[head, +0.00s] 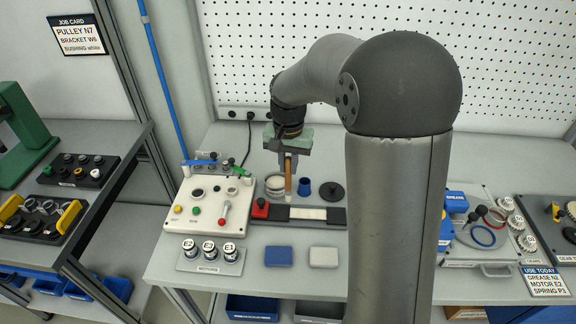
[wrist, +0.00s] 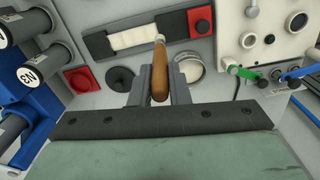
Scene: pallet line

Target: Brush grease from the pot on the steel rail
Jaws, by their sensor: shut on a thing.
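My gripper (head: 289,165) is shut on a brush with a wooden handle (head: 288,178). The handle hangs upright between the fingers; it shows in the wrist view (wrist: 158,75) between my gripper's fingers (wrist: 158,90). The bristles cannot be made out. A pale, labelled pot (head: 274,187) stands just left of the brush, open at the top; in the wrist view the pot (wrist: 188,68) is right of the handle. A pale strip, seemingly the steel rail (head: 308,213), lies in a black holder in front, with a red block (head: 260,209) at its left end.
A blue cup (head: 305,188) and a black disc (head: 332,192) stand right of the brush. A control panel (head: 209,204) with knobs and a red lever is at the left. Blue and white pads (head: 278,257) lie in front. A perforated wall rises behind.

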